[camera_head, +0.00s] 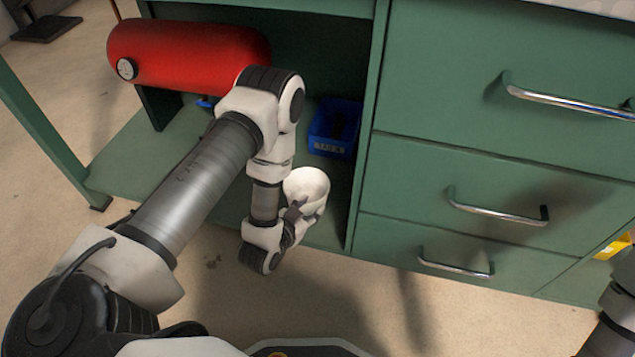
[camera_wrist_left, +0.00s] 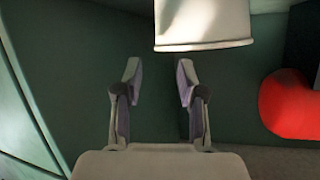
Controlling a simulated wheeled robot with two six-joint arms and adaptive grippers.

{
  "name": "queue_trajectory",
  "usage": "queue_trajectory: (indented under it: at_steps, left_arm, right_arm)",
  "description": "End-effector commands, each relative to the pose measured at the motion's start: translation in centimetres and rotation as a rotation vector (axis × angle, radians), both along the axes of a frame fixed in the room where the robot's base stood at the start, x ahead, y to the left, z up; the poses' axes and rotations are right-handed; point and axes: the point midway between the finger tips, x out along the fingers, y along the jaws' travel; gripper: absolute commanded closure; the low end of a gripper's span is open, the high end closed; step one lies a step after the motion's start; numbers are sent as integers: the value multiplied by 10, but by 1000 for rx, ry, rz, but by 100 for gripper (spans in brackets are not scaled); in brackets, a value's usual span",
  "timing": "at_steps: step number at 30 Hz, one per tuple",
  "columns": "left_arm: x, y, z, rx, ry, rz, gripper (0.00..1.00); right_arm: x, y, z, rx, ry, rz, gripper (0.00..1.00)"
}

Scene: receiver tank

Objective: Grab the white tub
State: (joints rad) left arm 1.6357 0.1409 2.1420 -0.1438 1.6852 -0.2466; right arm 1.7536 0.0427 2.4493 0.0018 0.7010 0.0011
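The white tub (camera_head: 308,184) is at the front of the open lower shelf, left of the drawers, partly covered by my left gripper in the head view. In the left wrist view the tub (camera_wrist_left: 203,22) is at the top, beyond the fingertips and right of the middle between them. My left gripper (camera_wrist_left: 158,75) is open, with nothing between its fingers. In the head view my left gripper (camera_head: 297,213) overlaps the tub's lower left side. I cannot tell whether they touch. My right gripper is out of view.
A red tank (camera_head: 190,55) lies at the left of the shelf; it also shows in the left wrist view (camera_wrist_left: 290,105). A blue bin (camera_head: 335,128) sits behind the tub. The green drawer cabinet (camera_head: 440,170) with metal handles stands close on the right. The floor in front is clear.

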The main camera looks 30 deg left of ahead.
Motion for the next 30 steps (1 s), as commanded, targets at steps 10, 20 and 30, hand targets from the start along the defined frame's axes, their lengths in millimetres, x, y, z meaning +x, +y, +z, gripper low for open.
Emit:
queue_trajectory:
  at_steps: [10,20,30]
  left_arm:
    - [38,-1,-22,0,-2,0,60]
    - [73,-2,-30,-1,2,1,60]
    - [72,-2,-30,-1,3,1,100]
  right_arm:
    - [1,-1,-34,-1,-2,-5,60]
    - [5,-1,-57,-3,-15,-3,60]
    - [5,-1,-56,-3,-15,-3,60]
